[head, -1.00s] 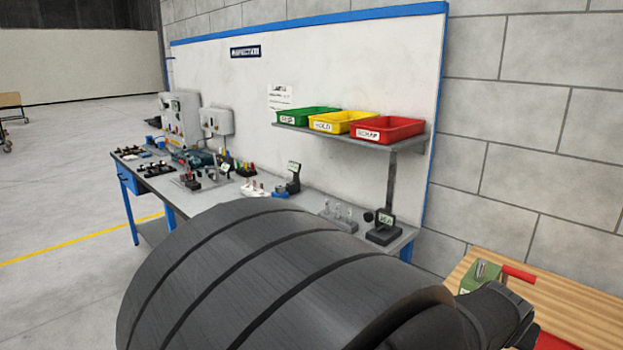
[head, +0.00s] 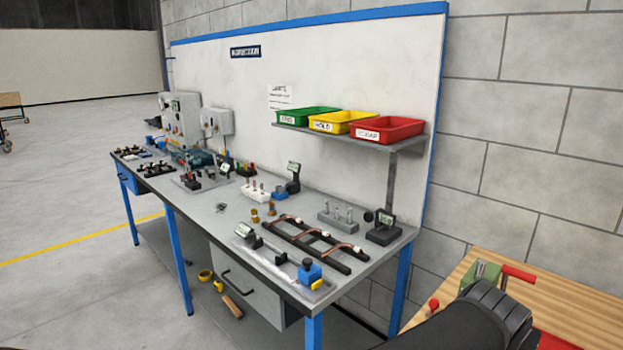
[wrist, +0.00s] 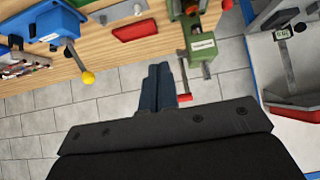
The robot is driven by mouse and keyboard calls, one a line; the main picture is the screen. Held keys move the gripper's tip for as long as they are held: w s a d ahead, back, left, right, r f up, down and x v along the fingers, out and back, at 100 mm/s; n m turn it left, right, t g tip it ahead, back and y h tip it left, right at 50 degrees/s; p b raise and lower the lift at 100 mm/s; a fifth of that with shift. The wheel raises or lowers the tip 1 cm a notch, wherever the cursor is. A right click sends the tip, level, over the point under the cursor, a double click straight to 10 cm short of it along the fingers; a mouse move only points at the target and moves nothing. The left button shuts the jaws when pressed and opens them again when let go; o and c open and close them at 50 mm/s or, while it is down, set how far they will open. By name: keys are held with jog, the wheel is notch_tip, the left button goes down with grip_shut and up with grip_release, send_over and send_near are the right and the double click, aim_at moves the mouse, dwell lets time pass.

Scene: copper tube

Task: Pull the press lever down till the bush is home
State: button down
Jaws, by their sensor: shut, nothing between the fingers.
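My gripper (wrist: 159,70) is shut and empty, its two dark fingers side by side in the middle of the wrist view. It points over the front edge of a wooden bench. Right of the fingers is a green bench device (wrist: 198,48) with a label and a thin lever ending in a red handle (wrist: 185,97). To the left is a blue device (wrist: 52,24) with a lever ending in a yellow knob (wrist: 88,77). I cannot tell for sure which is the press. The green device (head: 486,272) also shows in the head view. No bush is clearly visible.
A red block (wrist: 134,29) lies on the wooden bench (head: 445,290). The inspection bench (head: 385,255) with gauges and copper tubes stands to the left in the head view. Red, yellow and green bins sit on a shelf (head: 425,147). Tiled floor is clear in front of the wooden bench.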

jog(key=w+d+f, duration=0.1)
jog(key=w+d, duration=0.6)
notch_tip(320, 180, down, 5)
jog(key=s+a, duration=0.2)
jog(key=w+d+r, duration=0.3)
jog(key=r, duration=0.5)
jog(key=shift+w+d, duration=0.15)
jog(key=shift+w, duration=0.05)
jog(key=shift+r, duration=0.1)
